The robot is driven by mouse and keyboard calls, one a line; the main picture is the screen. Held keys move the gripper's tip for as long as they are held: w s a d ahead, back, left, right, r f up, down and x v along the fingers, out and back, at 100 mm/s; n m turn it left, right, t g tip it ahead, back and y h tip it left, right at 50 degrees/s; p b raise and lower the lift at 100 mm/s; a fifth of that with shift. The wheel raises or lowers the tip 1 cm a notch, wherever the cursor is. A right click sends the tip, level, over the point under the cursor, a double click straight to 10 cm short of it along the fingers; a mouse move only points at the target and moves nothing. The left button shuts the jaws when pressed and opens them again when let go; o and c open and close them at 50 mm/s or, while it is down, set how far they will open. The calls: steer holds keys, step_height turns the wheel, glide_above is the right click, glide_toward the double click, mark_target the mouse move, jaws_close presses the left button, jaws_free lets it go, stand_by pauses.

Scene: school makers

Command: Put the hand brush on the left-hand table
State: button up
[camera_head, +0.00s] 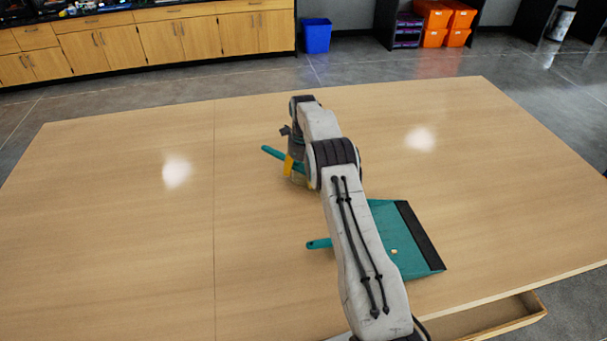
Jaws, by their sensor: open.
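The hand brush (271,151) lies on the right-hand table (480,160), its teal handle pointing up and left. The rest of it is mostly hidden by my arm and gripper, with a little tan colour low beside the arm. My gripper (291,155) is open, low over the brush near the inner end of its handle. My arm hides most of the jaws, so I cannot tell whether they touch the brush. The left-hand table (110,220) is bare and meets the right-hand table at a thin seam left of the brush.
A teal dustpan (415,255) with a black lip lies on the right-hand table, partly behind my arm. An open drawer (500,318) shows below the front right edge. A blue bin (317,38), orange crates (435,15) and wooden cabinets (140,40) stand at the back.

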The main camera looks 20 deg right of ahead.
mark_target(303, 170)
steer(key=shift+w+r+p, duration=0.1)
steer(key=shift+r+p, duration=0.25)
steer(key=shift+r, duration=0.25)
step_height(303, 170, up, 8)
steer(key=s+a+r+n+t, duration=0.1)
steer(key=s+a+r+n, duration=0.3)
steer(key=s+r+n, duration=0.55)
steer(key=s+a+r+n+t, duration=0.2)
steer(key=s+a+r+n, duration=0.3)
steer(key=r, duration=0.7)
steer(key=s+a+f+n+t, duration=0.1)
steer(key=s+f+n, duration=0.1)
steer(key=s+n, duration=0.5)
steer(key=s+a+f+n+t, duration=0.1)
steer(key=s+n, duration=0.6)
steer(key=s, duration=1.2)
step_height(303, 170, down, 2)
steer(key=shift+s+a+f+n, duration=0.2)
steer(key=shift+s+a+n, duration=0.2)
steer(key=shift+a, duration=0.3)
steer(key=shift+s, duration=0.1)
